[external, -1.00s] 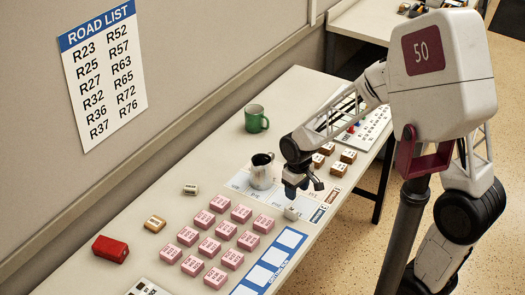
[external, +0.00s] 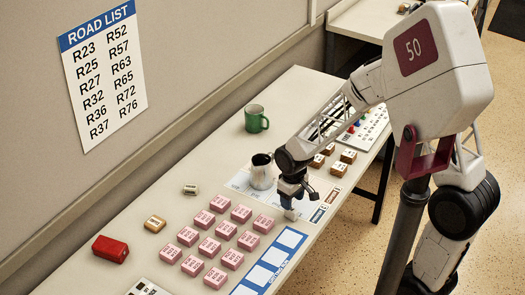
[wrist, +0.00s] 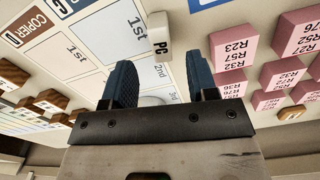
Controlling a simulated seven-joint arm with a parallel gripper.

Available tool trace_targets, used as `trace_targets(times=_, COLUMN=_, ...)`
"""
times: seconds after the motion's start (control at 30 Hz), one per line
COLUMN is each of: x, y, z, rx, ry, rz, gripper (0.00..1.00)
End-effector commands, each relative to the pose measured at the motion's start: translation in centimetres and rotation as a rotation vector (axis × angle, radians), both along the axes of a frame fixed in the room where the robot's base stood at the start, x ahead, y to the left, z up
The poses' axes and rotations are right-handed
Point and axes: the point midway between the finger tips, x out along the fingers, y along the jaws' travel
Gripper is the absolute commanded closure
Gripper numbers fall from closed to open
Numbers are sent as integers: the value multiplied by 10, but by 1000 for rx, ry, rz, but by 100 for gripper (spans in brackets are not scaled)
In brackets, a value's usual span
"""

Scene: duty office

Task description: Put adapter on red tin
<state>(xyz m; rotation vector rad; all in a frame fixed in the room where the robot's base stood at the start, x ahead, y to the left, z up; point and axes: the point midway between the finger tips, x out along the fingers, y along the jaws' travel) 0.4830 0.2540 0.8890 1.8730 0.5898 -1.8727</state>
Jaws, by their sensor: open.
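The red tin (external: 110,249) lies at the far left end of the table, clear of the arm. Its top looks bare.
Several pink blocks (external: 226,230) stand in rows between my gripper and the red tin. A metal jug (external: 262,172) is close behind my gripper. A green mug (external: 256,119), brown blocks (external: 338,168), a tan block (external: 155,224) and a pale labelled block (external: 190,190) stand around.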

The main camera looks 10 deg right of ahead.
Motion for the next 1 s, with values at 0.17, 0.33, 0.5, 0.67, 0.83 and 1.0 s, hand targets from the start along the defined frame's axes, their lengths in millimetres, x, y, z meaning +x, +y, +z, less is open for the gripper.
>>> trace_targets(times=0.17, x=0, y=0, z=0, rx=0, ry=0, rz=0, gripper=47)
trace_targets(times=0.33, x=0, y=0, z=-2, rx=-1, ry=1, rz=0, gripper=47)
trace_targets(times=0.5, x=-1, y=0, z=-13, rx=-1, ry=2, rz=0, gripper=47)
trace_targets(times=0.67, x=-1, y=0, z=-29, rx=-1, ry=2, rz=0, gripper=47)
trace_targets(times=0.83, x=-1, y=0, z=-45, rx=-1, ry=2, rz=0, gripper=47)
trace_targets(times=1.0, x=-1, y=0, z=-52, rx=-1, ry=1, rz=0, gripper=47)
